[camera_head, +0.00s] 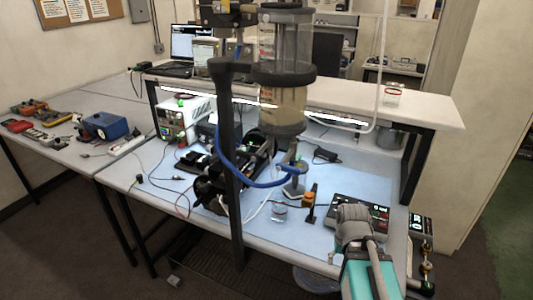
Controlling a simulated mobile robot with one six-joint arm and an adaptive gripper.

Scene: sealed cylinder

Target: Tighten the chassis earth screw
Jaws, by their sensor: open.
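I cannot make out the chassis earth screw at this size. A clear sealed cylinder (283,105) with dark end collars stands upright in the middle, on a dark post. Behind and below it, black equipment (222,180) sits on the bench, partly hidden by the post and a blue hose (240,175). A white-fronted instrument (185,118) stands to its left. A teal and grey part, likely of my arm, shows at the lower right, in front of a black panel with lit displays (362,211). My gripper's fingers do not show.
A raised white shelf (420,108) runs behind. A left table holds a blue box (104,126) and tools. Dark floor lies in front.

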